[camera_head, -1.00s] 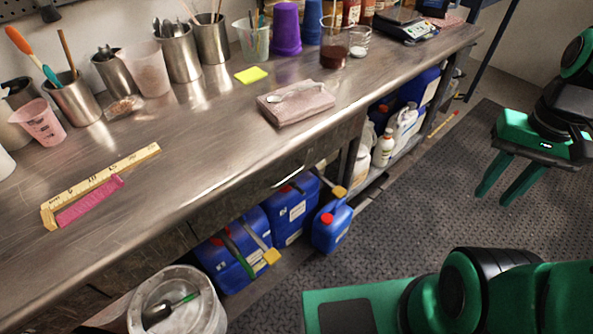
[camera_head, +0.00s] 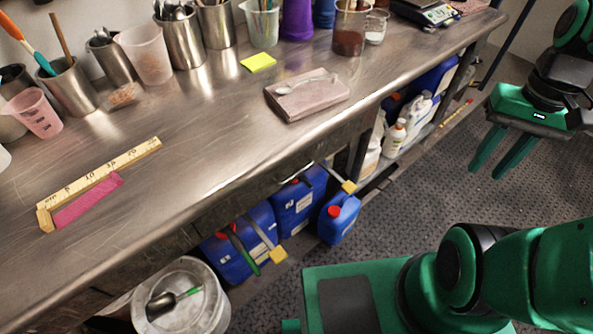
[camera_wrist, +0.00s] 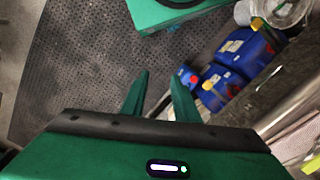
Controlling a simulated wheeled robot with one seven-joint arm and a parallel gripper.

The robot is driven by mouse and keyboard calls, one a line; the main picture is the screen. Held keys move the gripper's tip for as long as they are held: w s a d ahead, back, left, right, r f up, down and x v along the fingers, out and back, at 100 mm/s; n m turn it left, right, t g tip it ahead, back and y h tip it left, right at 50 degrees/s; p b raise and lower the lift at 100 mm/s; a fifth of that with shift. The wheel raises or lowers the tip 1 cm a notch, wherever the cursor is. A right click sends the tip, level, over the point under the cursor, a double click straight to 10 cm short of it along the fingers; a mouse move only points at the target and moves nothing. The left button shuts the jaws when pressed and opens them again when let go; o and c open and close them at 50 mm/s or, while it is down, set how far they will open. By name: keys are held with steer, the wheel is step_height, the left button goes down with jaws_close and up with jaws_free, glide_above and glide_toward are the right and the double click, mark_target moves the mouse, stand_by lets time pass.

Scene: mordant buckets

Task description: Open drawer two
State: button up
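Metal drawer fronts run under the near edge of the steel workbench in the head view. One drawer front (camera_head: 272,176) is above the blue canisters, and another (camera_head: 130,262) is farther left. They look shut, seen at a steep angle, and I cannot read which is drawer two. My gripper (camera_head: 488,172) is at the right of the head view, over the floor and well apart from the bench. Its two green fingers are spread with nothing between them. They also show in the wrist view (camera_wrist: 160,90), pointing toward the floor and bench side.
Blue canisters (camera_head: 295,208) and a white bucket (camera_head: 215,310) with a scoop stand below the bench. The steel benchtop (camera_head: 200,130) carries a folding ruler (camera_head: 110,172), a pink cloth block (camera_head: 305,97), cups and a scale (camera_head: 425,12).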

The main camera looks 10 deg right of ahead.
steer(key=w+a+f+n+g+y, duration=0.2)
steer(key=w+a+f+n, duration=0.1)
steer(key=w+f, duration=0.45)
steer(key=n+g+y, duration=0.1)
steer(key=n+y, duration=0.6)
steer(key=y, duration=0.9)
glide_toward(299, 171)
steer(key=x, duration=1)
steer(key=shift+a+f, duration=0.1)
steer(key=shift+f, duration=0.25)
steer(key=shift+c, duration=0.7)
